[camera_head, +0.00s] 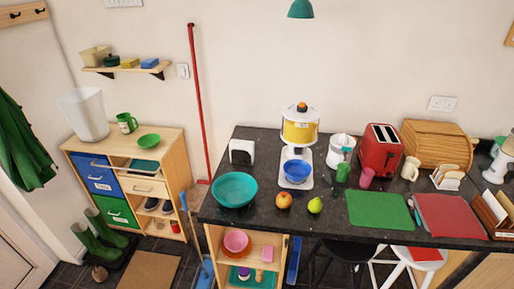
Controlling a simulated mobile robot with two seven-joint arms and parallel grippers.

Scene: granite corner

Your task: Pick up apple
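Neither of my grippers shows in the head view.
A green board (379,210) and a red board (449,216) lie to the right. A red toaster (381,151) stands further back. A stool (405,262) is below the counter.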

